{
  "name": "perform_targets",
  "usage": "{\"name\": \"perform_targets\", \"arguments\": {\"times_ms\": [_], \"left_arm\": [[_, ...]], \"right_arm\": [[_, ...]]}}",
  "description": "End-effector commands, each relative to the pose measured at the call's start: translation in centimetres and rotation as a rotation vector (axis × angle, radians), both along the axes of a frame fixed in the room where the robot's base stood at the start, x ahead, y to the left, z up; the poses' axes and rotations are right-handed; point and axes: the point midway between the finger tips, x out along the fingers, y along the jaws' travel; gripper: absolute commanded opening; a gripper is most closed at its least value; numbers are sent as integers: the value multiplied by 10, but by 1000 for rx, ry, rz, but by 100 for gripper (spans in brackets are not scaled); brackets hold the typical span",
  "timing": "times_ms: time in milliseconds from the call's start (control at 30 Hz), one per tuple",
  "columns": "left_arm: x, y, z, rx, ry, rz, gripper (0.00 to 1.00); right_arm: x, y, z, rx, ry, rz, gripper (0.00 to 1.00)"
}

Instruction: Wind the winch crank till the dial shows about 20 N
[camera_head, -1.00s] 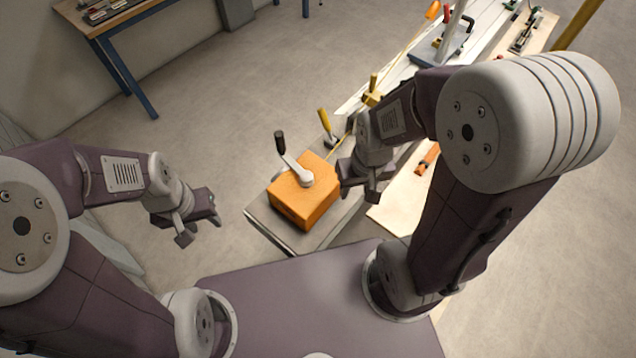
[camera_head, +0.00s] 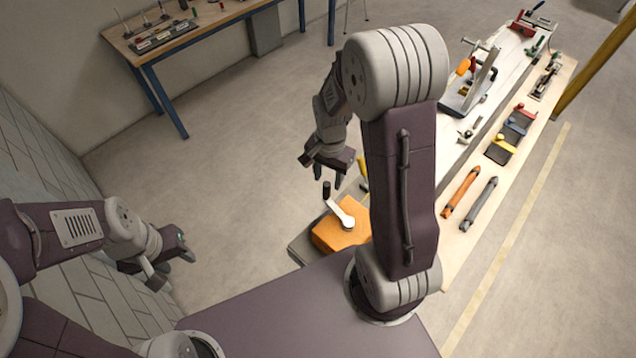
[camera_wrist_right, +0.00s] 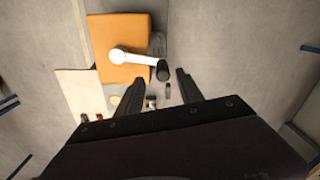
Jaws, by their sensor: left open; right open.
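The winch is an orange box (camera_head: 328,238) at the near end of the long bench. On it sits a pale crank arm (camera_head: 339,212) with an upright black knob (camera_head: 326,189), pointing up-left in the head view. My right gripper (camera_head: 329,174) is open and empty, above the knob. In the right wrist view the knob (camera_wrist_right: 163,71) shows just beyond and between the open fingers (camera_wrist_right: 158,84), apart from them. My left gripper (camera_head: 173,271) is open and empty, well left of the winch. I cannot make out the dial; my right arm hides part of the bench.
An orange bar (camera_head: 461,193) and a grey bar (camera_head: 478,204) lie on the pale board to the right. A tilted fixture (camera_head: 470,92) stands farther along the bench. A blue-legged table (camera_head: 200,30) stands at the back. The floor left of the winch is clear.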

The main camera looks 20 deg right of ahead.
Motion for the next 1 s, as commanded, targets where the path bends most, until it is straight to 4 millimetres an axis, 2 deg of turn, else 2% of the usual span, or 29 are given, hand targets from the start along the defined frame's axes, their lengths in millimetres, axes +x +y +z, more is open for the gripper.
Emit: {"name": "perform_targets", "arguments": {"times_ms": [33, 267, 367, 600, 700, 833, 1000], "left_arm": [[0, 0, 9, 0, 0, 0, 41], [0, 0, 9, 0, 0, 0, 41], [0, 0, 12, 0, 0, 0, 41], [0, 0, 25, 0, 0, 0, 41], [0, 0, 28, 0, 0, 0, 41], [0, 0, 29, 0, 0, 0, 41], [0, 0, 29, 0, 0, 0, 41]], "right_arm": [[2, -2, 7, 0, 5, -33, 44], [5, -4, 2, 0, 10, -72, 44], [4, -4, -9, 1, 14, -71, 44], [3, -4, -58, 2, 16, -69, 44], [4, -4, -73, 1, 13, -69, 44], [5, -4, -84, 0, 10, -69, 44], [5, -4, -87, 0, 7, -69, 44]]}}
